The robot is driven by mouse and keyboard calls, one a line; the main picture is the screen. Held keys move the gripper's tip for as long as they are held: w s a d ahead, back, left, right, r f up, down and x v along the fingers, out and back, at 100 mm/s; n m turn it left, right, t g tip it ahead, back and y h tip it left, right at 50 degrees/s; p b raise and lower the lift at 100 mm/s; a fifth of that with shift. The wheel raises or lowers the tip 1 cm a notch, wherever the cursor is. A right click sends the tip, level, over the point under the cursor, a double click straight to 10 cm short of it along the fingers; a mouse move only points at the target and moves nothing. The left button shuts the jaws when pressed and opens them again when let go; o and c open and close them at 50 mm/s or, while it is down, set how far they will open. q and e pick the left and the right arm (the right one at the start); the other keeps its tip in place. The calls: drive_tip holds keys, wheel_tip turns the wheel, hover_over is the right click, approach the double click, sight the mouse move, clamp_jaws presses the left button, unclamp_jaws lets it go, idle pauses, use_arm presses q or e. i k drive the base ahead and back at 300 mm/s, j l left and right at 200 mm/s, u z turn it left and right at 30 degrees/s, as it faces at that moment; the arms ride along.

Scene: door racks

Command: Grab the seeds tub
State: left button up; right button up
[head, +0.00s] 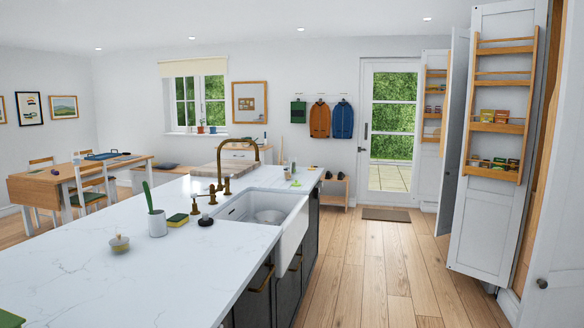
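An open white cupboard door (497,228) on the right carries a wooden door rack (503,73). Its middle shelf holds a few small yellow and reddish packs (487,116). Its lowest shelf holds several small dark and coloured containers (498,163). A second wooden rack (434,116) on a door further back also holds small items. These items are too small to tell which, if any, is the seeds tub. Neither of my grippers is in view.
A white marble island (110,285) with a sink (262,207) and brass tap (228,165) fills the left and middle. A white pot with a green utensil (157,222) and a lidded jar (119,243) stand on it. The wooden floor (372,265) between island and doors is clear.

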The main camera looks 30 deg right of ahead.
sight(293, 166)
drive_tip(key=i+l+z, duration=0.8)
drive_tip(key=i+z, duration=0.2)
drive_tip(key=i, duration=0.3)
drive_tip(key=i+z, duration=0.35)
drive_tip(key=i+u, duration=0.1)
drive_tip(key=i, duration=0.4)
drive_tip(key=i+l+u, duration=0.1)
drive_tip(key=i, duration=0.4)
drive_tip(key=i+l+u, duration=0.1)
drive_tip(key=i, duration=0.4)
drive_tip(key=i+l+u, duration=0.2)
drive_tip(key=i+u, duration=0.2)
drive_tip(key=i+l+u, duration=1.05)
drive_tip(key=l+u, duration=0.2)
